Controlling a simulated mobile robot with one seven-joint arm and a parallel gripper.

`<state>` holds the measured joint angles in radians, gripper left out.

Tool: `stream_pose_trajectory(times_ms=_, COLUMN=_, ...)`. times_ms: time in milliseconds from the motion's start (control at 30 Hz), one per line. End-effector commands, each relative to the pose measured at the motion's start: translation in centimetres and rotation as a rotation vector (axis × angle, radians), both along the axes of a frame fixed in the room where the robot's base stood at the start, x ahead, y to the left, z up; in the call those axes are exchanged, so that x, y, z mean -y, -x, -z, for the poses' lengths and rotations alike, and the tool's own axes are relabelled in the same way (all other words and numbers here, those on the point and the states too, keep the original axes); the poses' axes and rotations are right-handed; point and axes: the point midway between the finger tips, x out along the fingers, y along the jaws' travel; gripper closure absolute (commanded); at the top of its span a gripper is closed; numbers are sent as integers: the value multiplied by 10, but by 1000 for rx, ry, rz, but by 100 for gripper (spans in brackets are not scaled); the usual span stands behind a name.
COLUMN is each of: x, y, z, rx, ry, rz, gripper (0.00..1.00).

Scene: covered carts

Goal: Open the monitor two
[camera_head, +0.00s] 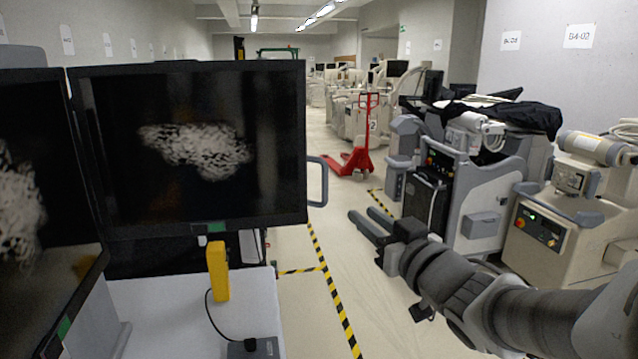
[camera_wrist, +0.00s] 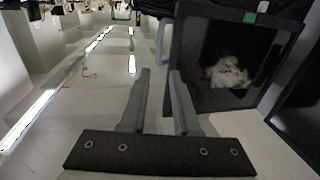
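Two dark monitors stand at the left of the head view, each with a grey-white speckled picture. One monitor (camera_head: 110,200) faces me almost squarely, and the other monitor (camera_head: 50,110) is angled at the left edge and cut off. I cannot tell which is monitor two. A grey handle (camera_head: 323,182) sticks out at the right side of the facing monitor. My gripper (camera_head: 360,212) is open and empty, to the right of that handle and apart from it. In the wrist view, my gripper (camera_wrist: 160,72) shows two parted fingers, with a monitor (camera_wrist: 190,60) beside them, upside down.
A yellow device (camera_head: 218,270) with a black cable is below the monitor on a white cart (camera_head: 150,315). Grey medical carts (camera_head: 490,205) stand at the right, partly behind my arm. A red pallet jack (camera_head: 362,150) stands down the aisle. The floor between is clear, with yellow-black tape.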

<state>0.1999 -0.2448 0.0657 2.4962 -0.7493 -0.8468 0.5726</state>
Motion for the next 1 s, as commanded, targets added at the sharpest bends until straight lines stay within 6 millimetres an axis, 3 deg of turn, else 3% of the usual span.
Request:
stream_pose_trajectory(times_ms=267, x=-7, y=-19, z=0, rx=-2, ry=1, rz=1, gripper=70)
stream_pose_trajectory(times_ms=1000, x=-57, y=-136, z=0, rx=-2, ry=0, rz=1, gripper=70)
